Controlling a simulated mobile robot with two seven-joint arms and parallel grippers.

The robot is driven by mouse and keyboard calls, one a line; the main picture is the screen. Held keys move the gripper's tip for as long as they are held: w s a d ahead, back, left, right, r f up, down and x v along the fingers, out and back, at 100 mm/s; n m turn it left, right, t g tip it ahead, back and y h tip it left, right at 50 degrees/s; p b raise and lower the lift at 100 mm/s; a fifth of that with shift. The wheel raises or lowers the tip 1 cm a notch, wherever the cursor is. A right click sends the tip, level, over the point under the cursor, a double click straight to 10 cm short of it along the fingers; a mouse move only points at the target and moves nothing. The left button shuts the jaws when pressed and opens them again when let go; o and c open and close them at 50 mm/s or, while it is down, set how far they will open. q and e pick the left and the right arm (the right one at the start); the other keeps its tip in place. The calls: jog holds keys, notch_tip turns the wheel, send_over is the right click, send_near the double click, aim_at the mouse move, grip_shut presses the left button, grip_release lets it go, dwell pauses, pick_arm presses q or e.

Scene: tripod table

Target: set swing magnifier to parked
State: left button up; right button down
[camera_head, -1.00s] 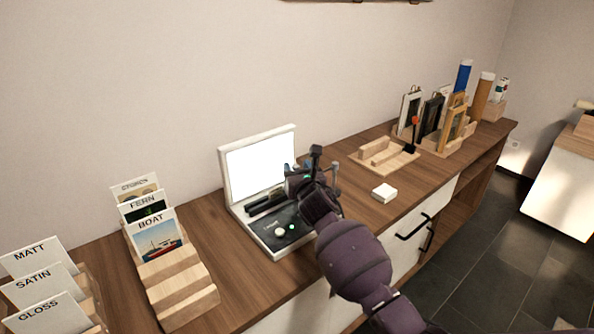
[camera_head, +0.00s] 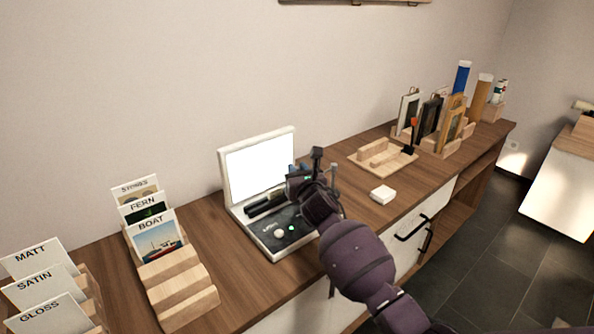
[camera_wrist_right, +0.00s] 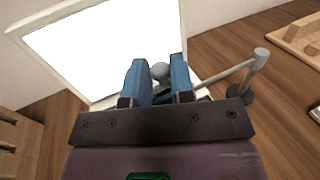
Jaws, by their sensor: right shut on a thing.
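The swing magnifier shows in the right wrist view as a grey post (camera_wrist_right: 258,62) on a dark round foot, with a thin arm running left to a grey knob (camera_wrist_right: 160,71). My right gripper (camera_wrist_right: 158,80) is shut on this knob between its blue fingers. In the head view the right gripper (camera_head: 298,170) is over the right side of a white light box (camera_head: 227,190) with a lit upright panel, and the magnifier post (camera_head: 334,178) stands just right of it. The gripper hides the lens. My left gripper is not in view.
Print cards in a stepped wooden rack (camera_head: 175,275) stand to the left. A small white box (camera_head: 383,194) and a wooden tray (camera_head: 365,168) lie to the right. Frames in a rack (camera_head: 440,148) stand farther back.

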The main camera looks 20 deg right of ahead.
jog(key=s+d+f+n+g+y+b, duration=0.1)
jog(key=s+d+n+g+y+b, duration=0.1)
jog(key=s+d+n+g+y, duration=0.35)
jog(key=s+d+f+n+g+y+b, duration=0.1)
jog(key=s+d+n+g+y+b, duration=0.15)
jog(key=d+n+y, duration=0.5)
pick_arm(q)
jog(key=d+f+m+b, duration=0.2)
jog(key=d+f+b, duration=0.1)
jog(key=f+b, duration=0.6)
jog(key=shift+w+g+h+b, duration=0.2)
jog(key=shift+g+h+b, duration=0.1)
jog(key=shift+b, duration=0.4)
pick_arm(e)
jog(key=d+r+n+g+y, duration=0.1)
jog(key=d+n+g+y, duration=0.3)
jog(key=d+g, duration=0.4)
jog(key=shift+w+d+r+n+g+y, duration=0.3)
jog(key=shift+w+r+n+g+y, duration=0.1)
jog(key=shift+g+y, duration=0.3)
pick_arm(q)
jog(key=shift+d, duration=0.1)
pick_arm(e)
jog(key=shift+r, duration=0.15)
